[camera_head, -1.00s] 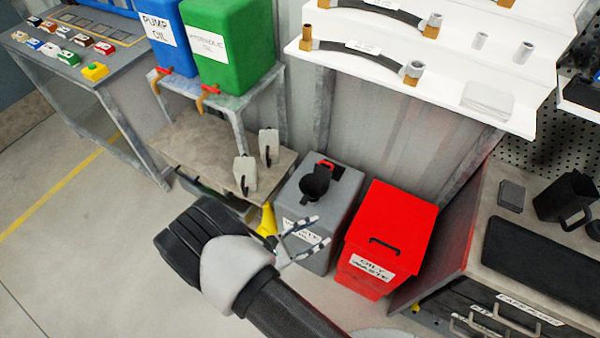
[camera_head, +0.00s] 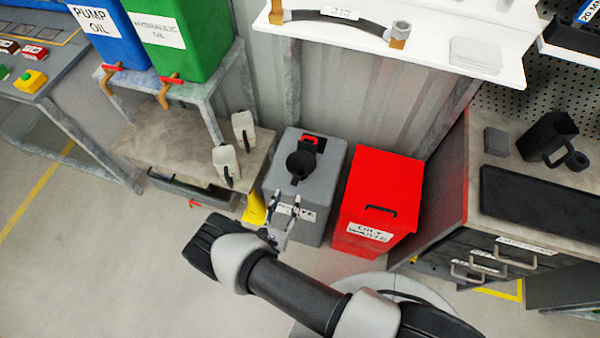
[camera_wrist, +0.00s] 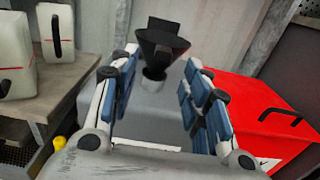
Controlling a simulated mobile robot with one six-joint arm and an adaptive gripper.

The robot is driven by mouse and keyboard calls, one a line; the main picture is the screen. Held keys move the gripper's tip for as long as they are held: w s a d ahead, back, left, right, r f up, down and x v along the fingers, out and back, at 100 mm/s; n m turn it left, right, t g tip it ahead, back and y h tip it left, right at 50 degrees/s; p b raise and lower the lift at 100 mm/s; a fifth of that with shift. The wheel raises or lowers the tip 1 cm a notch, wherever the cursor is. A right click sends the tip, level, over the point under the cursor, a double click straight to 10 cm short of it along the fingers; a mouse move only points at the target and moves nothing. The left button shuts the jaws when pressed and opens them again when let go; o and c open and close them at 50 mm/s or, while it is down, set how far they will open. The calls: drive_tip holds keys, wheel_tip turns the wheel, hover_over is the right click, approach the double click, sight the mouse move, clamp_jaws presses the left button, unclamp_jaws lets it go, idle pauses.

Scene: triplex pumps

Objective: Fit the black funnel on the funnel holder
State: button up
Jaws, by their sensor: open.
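The black funnel (camera_head: 299,165) sits on top of the grey waste container (camera_head: 333,172), near a red part. In the wrist view the black funnel (camera_wrist: 162,44) stands ahead of my fingers, wide mouth up, with a flat black tab behind it. My gripper (camera_head: 286,196) is open and empty, at the near side of the container. In the wrist view my gripper (camera_wrist: 158,62) has a finger on each side of the funnel's line, with the funnel beyond the tips. I cannot make out a funnel holder for certain.
A red oily waste bin (camera_head: 377,205) stands right of the container. A yellow object (camera_head: 255,209) is at its lower left. White jugs (camera_head: 227,166) stand on a low bench at left. A white stepped shelf (camera_head: 430,45) hangs above. Floor is free at front left.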

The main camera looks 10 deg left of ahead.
sight(295, 181)
drive_tip(key=w, duration=0.2)
drive_tip(key=w+b, duration=0.1)
drive_tip(key=w, duration=0.2)
drive_tip(key=w+d, duration=0.1)
drive_tip(key=w, duration=0.1)
drive_tip(key=shift+w+b, duration=0.3)
drive_tip(key=shift+b, duration=0.05)
drive_tip(key=shift+r, duration=0.1)
clamp_jaws()
